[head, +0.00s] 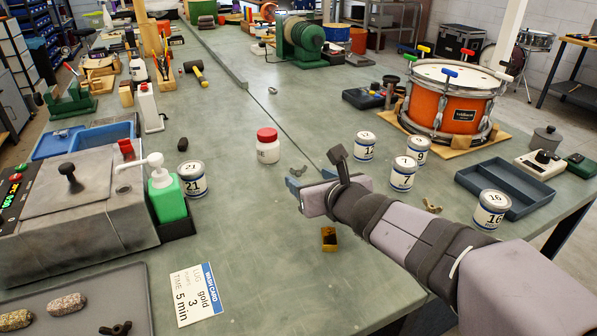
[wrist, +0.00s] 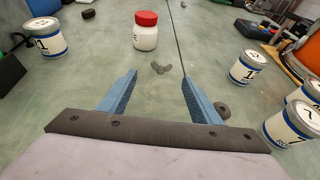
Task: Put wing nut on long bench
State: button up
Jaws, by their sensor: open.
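A grey wing nut (head: 298,171) lies on the long green bench (head: 240,250). In the wrist view the wing nut (wrist: 160,68) shows just beyond the fingertips, near the middle between them. My gripper (head: 307,180) is open, its blue fingers apart with nothing between them; it also shows in the wrist view (wrist: 158,80). A brass-coloured wing nut (head: 432,207) lies on the bench to the right, behind my arm. A black wing nut (head: 115,328) lies on the grey tray (head: 135,290) at the lower left.
A white jar (head: 268,147) with a red lid stands beyond the grey wing nut. Numbered cans (head: 403,174) stand to the right, near an orange drum (head: 450,105) and a blue-grey tray (head: 515,190).

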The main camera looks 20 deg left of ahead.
aim_at(301, 179)
jog(key=shift+x, duration=0.9)
jog(key=shift+r+x, duration=0.1)
jog(key=shift+x, duration=1.3)
jog(key=shift+r+x, duration=0.15)
jog(key=shift+x, duration=1.25)
jog(key=shift+w, duration=0.15)
jog(key=c, duration=1.1)
